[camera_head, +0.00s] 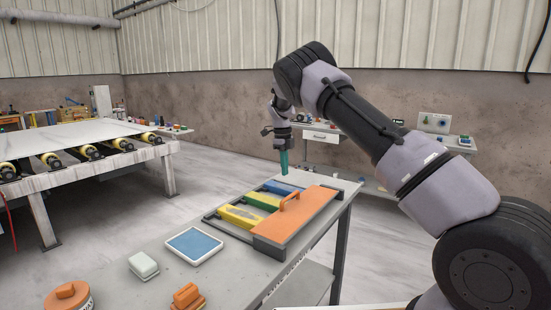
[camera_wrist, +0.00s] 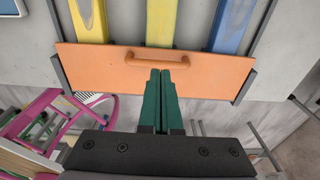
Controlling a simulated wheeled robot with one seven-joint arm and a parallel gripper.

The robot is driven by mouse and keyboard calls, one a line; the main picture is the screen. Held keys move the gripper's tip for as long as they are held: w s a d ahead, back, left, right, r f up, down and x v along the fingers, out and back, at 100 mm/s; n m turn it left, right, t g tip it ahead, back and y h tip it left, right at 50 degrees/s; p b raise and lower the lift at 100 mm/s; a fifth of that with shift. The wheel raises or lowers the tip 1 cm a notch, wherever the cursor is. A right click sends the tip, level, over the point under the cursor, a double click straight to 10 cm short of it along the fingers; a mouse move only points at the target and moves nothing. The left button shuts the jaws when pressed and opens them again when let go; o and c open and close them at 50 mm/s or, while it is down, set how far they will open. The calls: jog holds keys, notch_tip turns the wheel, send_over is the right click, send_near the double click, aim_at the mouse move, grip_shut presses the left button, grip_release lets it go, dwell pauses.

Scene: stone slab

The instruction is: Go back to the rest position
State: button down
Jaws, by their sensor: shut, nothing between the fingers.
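My gripper (camera_head: 283,163) hangs above the far part of the grey workbench, its green fingers pointing down. In the wrist view its two green fingers (camera_wrist: 162,85) lie side by side, shut with nothing between them. The fingertips appear just below the orange handle (camera_wrist: 157,58) of an orange panel (camera_wrist: 110,72) in that view. I cannot tell the exact gap between them. In the head view the orange panel (camera_head: 300,222) covers one side of a dark-framed tray (camera_head: 210,217), which holds yellow, green and blue blocks.
On the workbench (camera_head: 150,235) lie a blue-topped pad (camera_head: 194,245), a white block (camera_head: 143,265), an orange-topped jar (camera_head: 68,297) and an orange object (camera_head: 187,297). A roller table (camera_head: 100,135) stands at the left. A shelf unit (camera_head: 322,136) stands behind. Open floor separates the tables.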

jog(key=d+r+n+y, duration=0.15)
jog(key=d+r, duration=0.25)
jog(key=r, duration=0.9)
jog(key=s+d+r+n+t+y, duration=0.2)
jog(key=s+d+r+n, duration=0.3)
jog(key=s+d+r, duration=0.55)
jog(key=s+d+r+n+t, duration=0.25)
jog(key=s+r+n, duration=0.35)
jog(key=s, duration=0.6)
jog(key=s+d+f+n+t, duration=0.1)
jog(key=s+n, duration=0.3)
jog(key=s, duration=0.6)
jog(key=s+d+f+n+t, duration=0.1)
jog(key=s+n, duration=0.3)
jog(key=s, duration=0.6)
jog(key=shift+s+d+f+n+t+h, duration=0.2)
jog(key=shift+s+n+t+h, duration=0.15)
jog(key=shift+t+h, duration=0.15)
